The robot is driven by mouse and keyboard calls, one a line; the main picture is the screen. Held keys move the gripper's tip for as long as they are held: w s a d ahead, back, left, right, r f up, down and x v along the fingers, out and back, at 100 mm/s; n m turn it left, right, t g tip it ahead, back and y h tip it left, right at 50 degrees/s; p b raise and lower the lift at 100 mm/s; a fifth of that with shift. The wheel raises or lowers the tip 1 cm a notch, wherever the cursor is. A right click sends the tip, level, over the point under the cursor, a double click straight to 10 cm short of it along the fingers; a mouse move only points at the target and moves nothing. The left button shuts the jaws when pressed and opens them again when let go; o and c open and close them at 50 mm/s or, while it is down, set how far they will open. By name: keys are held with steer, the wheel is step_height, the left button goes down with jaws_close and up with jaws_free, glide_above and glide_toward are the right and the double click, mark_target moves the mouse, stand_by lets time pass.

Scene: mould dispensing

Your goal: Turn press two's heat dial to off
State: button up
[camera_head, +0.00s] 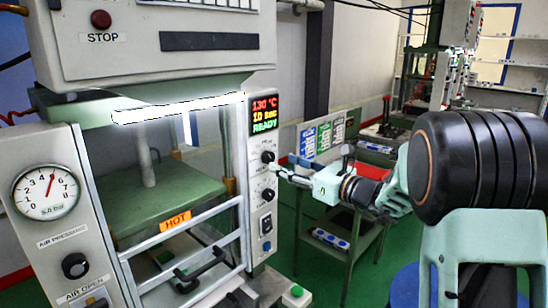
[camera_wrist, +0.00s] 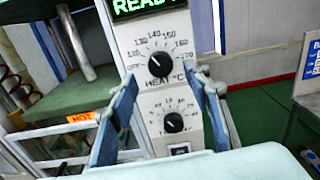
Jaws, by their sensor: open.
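The heat dial (camera_head: 268,157) is a round black knob on the narrow grey control panel at the right of the near press. In the wrist view, the dial (camera_wrist: 160,64) has a scale from OFF at lower left up through 130 to 170. Its white mark points to the upper left, around the 130 side. The display (camera_head: 264,115) above reads 130 °C, 10 sec, READY. My gripper (camera_head: 281,172) is at the panel's front. In the wrist view, the blue fingers of my gripper (camera_wrist: 160,75) are open, one either side of the dial's lower part; contact is not visible.
A second dial (camera_wrist: 173,122) sits just below, with a rocker switch (camera_wrist: 180,149) under it. A green platen (camera_head: 150,204) marked HOT is behind the white guard frame (camera_head: 190,238) on the left. A green side table (camera_head: 345,215) stands behind my gripper.

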mark_target(271, 159)
steer(key=p+x, duration=0.1)
steer(key=x, duration=0.4)
steer(key=shift+w+a, duration=0.1)
steer(key=c, duration=1.1)
steer(key=shift+f, duration=0.1)
steer(key=shift+c, duration=0.2)
